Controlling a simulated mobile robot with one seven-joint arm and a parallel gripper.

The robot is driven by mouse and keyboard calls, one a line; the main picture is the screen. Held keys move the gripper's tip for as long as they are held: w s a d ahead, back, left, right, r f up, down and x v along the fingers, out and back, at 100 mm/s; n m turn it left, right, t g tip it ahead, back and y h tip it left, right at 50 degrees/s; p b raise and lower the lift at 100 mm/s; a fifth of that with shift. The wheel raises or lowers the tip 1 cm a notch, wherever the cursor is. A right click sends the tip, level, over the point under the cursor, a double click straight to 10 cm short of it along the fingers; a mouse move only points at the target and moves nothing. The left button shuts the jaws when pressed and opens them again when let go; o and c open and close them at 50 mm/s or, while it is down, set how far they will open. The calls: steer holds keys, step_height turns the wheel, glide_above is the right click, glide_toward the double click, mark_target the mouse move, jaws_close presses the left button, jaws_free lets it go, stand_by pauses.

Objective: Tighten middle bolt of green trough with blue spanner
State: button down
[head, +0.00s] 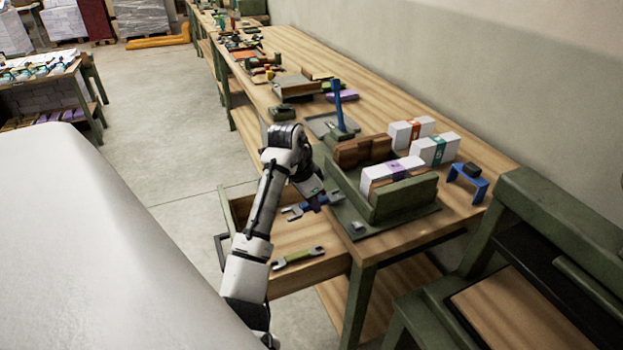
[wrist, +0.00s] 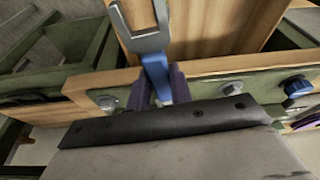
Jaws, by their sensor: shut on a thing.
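The blue spanner (head: 322,203) is held by my gripper (head: 314,202) above the open drawer, beside the workbench's front edge. In the wrist view, purple fingers of my gripper (wrist: 160,88) are shut on the blue handle of the spanner (wrist: 154,66); its grey open-ended jaw points up and away.
White boxes (head: 433,149) and a blue stand (head: 468,183) are on the bench.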

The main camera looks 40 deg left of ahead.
steer(key=shift+r+p, duration=1.15)
steer(key=shift+r, duration=0.95)
steer(key=shift+f, duration=0.1)
